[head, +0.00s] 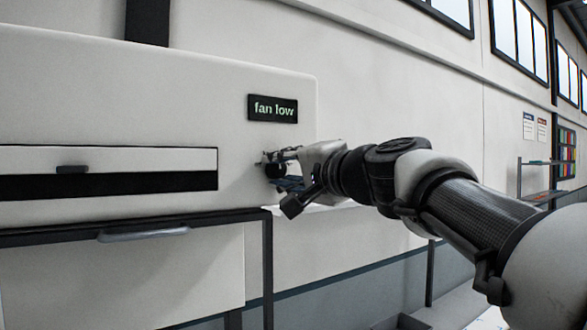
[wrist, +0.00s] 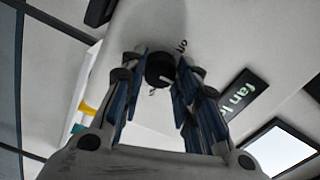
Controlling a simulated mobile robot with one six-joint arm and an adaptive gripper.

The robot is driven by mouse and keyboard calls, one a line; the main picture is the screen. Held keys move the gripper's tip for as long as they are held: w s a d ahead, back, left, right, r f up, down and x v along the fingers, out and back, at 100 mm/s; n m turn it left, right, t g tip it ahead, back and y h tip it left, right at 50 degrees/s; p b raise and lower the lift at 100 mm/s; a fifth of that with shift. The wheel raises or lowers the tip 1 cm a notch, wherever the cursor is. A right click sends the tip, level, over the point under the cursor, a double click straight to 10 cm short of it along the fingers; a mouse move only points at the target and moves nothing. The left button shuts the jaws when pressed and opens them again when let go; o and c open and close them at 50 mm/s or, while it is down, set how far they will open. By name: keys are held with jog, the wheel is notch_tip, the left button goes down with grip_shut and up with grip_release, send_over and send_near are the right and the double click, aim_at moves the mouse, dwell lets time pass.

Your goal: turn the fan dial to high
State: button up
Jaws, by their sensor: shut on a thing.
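The fan dial (wrist: 160,70) is a small round black knob on the white machine's front face. In the wrist view it sits between the fingertips of my gripper (wrist: 158,76), which is shut on it. In the head view my gripper (head: 279,168) reaches the panel from the right and hides most of the dial (head: 270,169). A small black display (head: 273,108) above the dial reads "fan low" in green letters. It also shows in the wrist view (wrist: 241,92), partly cut off by my gripper. Dark lettering lies beside the dial in the wrist view, too small to read surely.
The white machine (head: 120,90) has a long dark slot and stands on a dark frame with a grey handle (head: 143,232) below. A shelf (head: 540,162) and a colour rack (head: 567,150) stand far back right.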

jog(key=m+p, duration=0.1)
jog(key=m, duration=0.3)
jog(key=shift+m, duration=0.3)
jog(key=m+p, duration=0.1)
jog(key=m, duration=0.2)
jog(key=shift+m, duration=0.4)
jog(key=m+p, duration=0.1)
jog(key=m, duration=0.2)
jog(key=shift+r+p, duration=0.1)
jog(key=shift+p, duration=0.3)
jog(key=shift+m+p, duration=0.65)
jog(key=shift+m, duration=1.25)
jog(key=o, duration=1.1)
